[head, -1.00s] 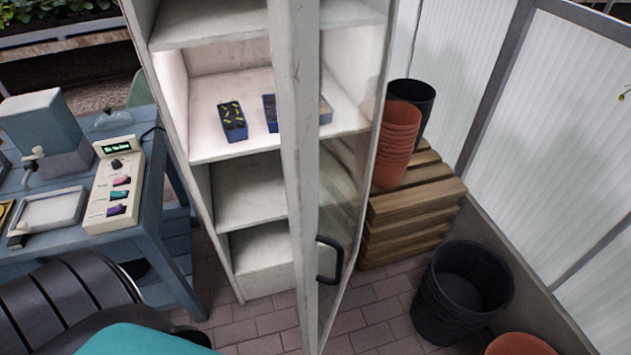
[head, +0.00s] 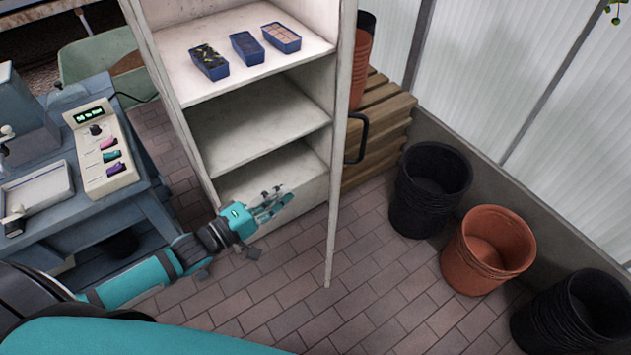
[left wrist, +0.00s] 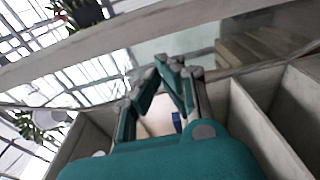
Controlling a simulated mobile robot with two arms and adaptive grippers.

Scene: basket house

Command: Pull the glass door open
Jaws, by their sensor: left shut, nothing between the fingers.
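The glass door (head: 340,150) stands open on the right side of the tall white cabinet (head: 262,151) and shows nearly edge-on as a narrow pale strip. Its dark handle (head: 358,140) sticks out on the right, outer side. My left gripper (head: 284,198) is shut and empty, in front of the cabinet's lower shelves, left of the door and apart from the handle. In the left wrist view the closed fingers (left wrist: 172,66) point towards a pale frame bar, with glass beyond it. Whether they touch the door cannot be told. My right gripper is out of view.
Three small blue trays (head: 246,48) sit on a cabinet shelf. A blue table (head: 150,210) with a control box (head: 104,150) stands left. Black pots (head: 430,190), a terracotta pot (head: 487,250) and a wooden crate (head: 385,135) are right of the door. The brick floor ahead is clear.

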